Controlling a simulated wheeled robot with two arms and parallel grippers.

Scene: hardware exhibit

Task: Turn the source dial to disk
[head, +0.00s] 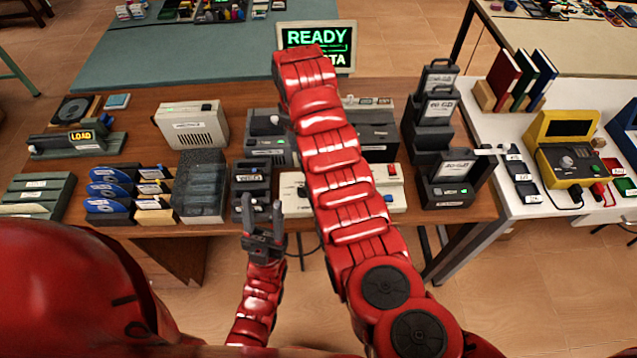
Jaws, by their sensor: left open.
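No dial can be read as the source dial, as the labels are too small. A dark grey box (267,153) with a small light-coloured knob on its top stands just left of my raised right arm. Another dark grey unit (377,140) is partly hidden behind that arm. A monitor (340,44) at the back shows READY in green; its lower line is partly covered. My left gripper (262,207) is open and empty at the table's front edge, in front of a small dark device (251,180). My right arm reaches up across the middle; its gripper does not show.
A LOAD display unit (75,140), blue disks (110,190), a clear case (201,180) and a beige speaker box (191,125) stand left. Dark stacked units (437,110) stand right. A white table (520,205) holds a yellow device (570,160). A cream panel (295,190) lies behind my right arm.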

